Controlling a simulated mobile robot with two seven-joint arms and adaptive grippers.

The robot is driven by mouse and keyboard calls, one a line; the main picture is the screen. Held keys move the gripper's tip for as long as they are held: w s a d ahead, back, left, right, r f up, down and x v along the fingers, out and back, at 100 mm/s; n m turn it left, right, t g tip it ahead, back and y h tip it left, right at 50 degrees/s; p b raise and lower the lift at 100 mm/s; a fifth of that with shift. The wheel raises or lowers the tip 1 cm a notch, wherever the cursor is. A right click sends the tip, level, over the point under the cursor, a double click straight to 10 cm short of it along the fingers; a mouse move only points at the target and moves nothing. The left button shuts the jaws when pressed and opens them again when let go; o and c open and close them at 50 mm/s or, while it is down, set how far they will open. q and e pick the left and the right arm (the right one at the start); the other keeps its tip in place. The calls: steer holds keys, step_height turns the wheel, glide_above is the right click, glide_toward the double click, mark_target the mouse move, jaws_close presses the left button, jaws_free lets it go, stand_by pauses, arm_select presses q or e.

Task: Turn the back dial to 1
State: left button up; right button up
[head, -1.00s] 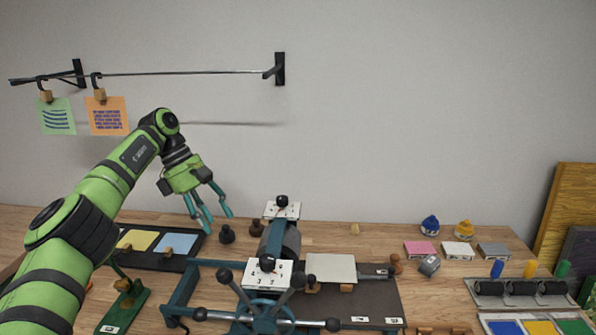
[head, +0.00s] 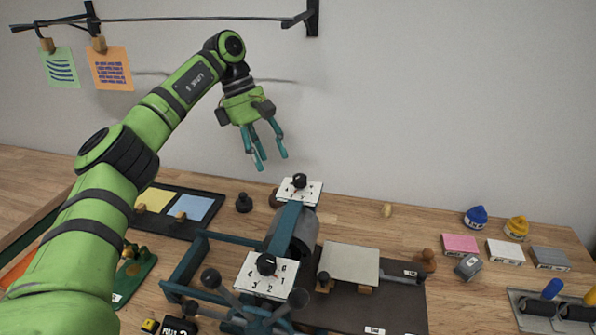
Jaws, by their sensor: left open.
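The back dial (head: 299,181) is a black knob on a white numbered plate (head: 312,195), at the far end of the blue press frame in the head view. A second, front dial (head: 266,264) sits on a larger white numbered plate (head: 250,275) nearer to me. My left gripper (head: 272,163) is open and empty, fingers pointing down. It hangs above and a little left of the back dial, apart from it. The pointer setting of the back dial is too small to read. My right gripper is not in view.
The blue press frame (head: 184,262) with dark-knobbed handles stands below the dials. A black pawn-like piece (head: 244,203) stands left of the back dial. A grey plate (head: 349,262) lies right of the press. A wall rail (head: 200,19) runs above my arm.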

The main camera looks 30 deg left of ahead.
mark_target(299, 176)
arm_select(q)
steer(key=d+p, duration=0.1)
steer(key=d, duration=0.4)
steer(key=shift+d+r, duration=0.1)
steer(key=shift+d, duration=0.25)
steer(key=shift+d+f+p, duration=0.45)
steer(key=shift+d+f, duration=0.4)
steer(key=shift+f, duration=0.65)
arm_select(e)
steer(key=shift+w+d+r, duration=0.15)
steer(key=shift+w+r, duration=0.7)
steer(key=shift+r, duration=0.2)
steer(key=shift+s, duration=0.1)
arm_select(q)
steer(key=shift+d, duration=0.1)
steer(key=c, duration=1)
jaws_close()
